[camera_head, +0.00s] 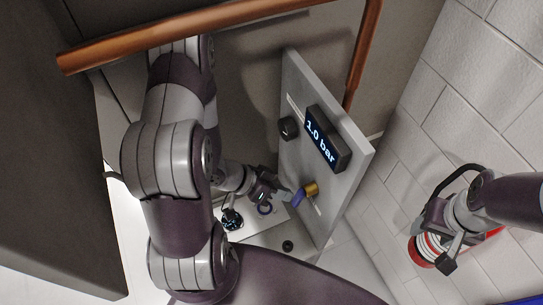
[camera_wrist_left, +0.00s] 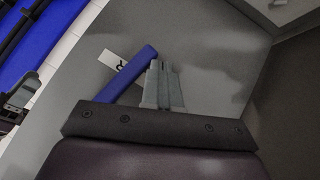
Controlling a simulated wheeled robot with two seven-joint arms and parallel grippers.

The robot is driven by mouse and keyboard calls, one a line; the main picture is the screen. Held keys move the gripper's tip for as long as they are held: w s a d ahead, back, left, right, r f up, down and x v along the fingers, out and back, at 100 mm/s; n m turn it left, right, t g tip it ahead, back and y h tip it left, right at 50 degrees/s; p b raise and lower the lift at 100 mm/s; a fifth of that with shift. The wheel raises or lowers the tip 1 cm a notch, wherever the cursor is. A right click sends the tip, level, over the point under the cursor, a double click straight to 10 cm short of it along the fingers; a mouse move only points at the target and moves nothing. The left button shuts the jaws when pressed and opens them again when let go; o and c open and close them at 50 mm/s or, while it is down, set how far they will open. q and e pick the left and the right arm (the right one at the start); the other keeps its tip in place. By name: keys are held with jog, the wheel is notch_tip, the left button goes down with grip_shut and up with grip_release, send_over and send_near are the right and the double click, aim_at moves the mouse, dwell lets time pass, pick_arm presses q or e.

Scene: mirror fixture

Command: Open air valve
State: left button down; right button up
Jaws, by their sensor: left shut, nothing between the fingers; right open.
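The air valve has a brass body (camera_head: 311,188) and a blue lever handle (camera_head: 298,197), mounted low on a grey upright panel (camera_head: 355,165). My left gripper (camera_head: 286,196) is beside the handle, at its left in the head view. In the left wrist view, the blue handle (camera_wrist_left: 128,76) slants up to the right, and the shut, empty fingers of my left gripper (camera_wrist_left: 161,75) are just right of its upper end. Whether they touch it, I cannot tell. My right gripper (camera_head: 437,248) is open, away at the right.
A black display (camera_head: 327,139) reading "1.0 bar" and a black knob (camera_head: 289,127) are on the panel. A copper pipe (camera_head: 215,22) crosses above. A red and white round thing (camera_head: 424,251) is by my right gripper. A tiled wall (camera_head: 440,110) stands at right.

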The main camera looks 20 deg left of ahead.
pick_arm(q)
jog(key=shift+s+d+f, duration=0.15)
jog(key=shift+s+d, duration=0.2)
jog(key=shift+d, duration=0.1)
jog(key=shift+w, duration=0.1)
jog(key=v, duration=0.7)
jog(key=shift+a, duration=0.2)
dwell(0.3)
dwell(0.3)
